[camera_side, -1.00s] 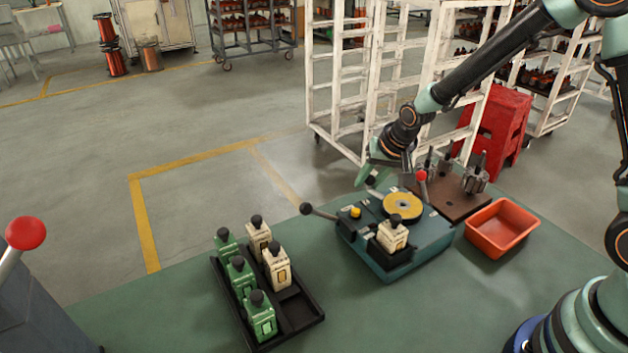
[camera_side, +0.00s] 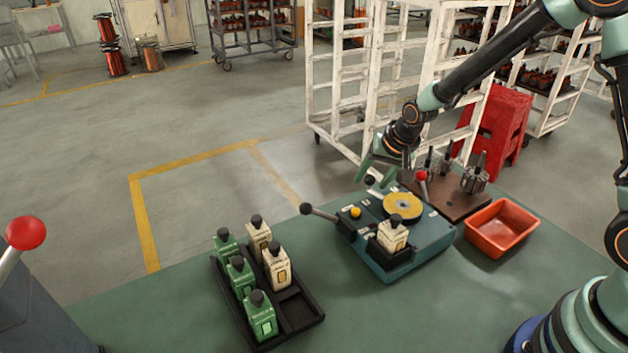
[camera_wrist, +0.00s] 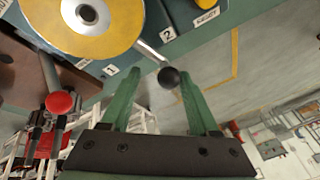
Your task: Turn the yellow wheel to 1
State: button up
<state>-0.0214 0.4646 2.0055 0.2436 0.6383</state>
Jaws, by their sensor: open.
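The yellow wheel (camera_side: 403,205) lies flat on top of the teal box (camera_side: 385,262) in the side view. In the wrist view the wheel (camera_wrist: 115,42) is at the upper left, with a metal rod reaching out to a black ball knob (camera_wrist: 168,77). The rod lies between the label 1 (camera_wrist: 110,70) and the label 2 (camera_wrist: 167,34). My gripper (camera_wrist: 158,74) is open, its green fingers on either side of the knob in the picture; I cannot tell whether they touch it. In the side view my gripper (camera_side: 374,172) is behind the box.
A red-knobbed lever (camera_side: 421,176) stands close to the right of my gripper. A cream bottle (camera_side: 392,234) sits on the box front. A brown fixture plate (camera_side: 455,203) and orange tray (camera_side: 502,228) are right. A black rack (camera_side: 290,330) with bottles is left.

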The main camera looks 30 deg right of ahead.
jog(key=v, duration=1.2)
jog(key=shift+r, duration=0.1)
jog(key=s+d+r+n, duration=0.1)
jog(key=s+r+n, duration=0.6)
jog(key=s, duration=0.7)
jog(key=m, duration=0.6)
send_over(384, 199)
notch_tip(384, 199, down, 7)
jog(key=x, duration=1.2)
jog(key=shift+f, duration=0.1)
grip_shut()
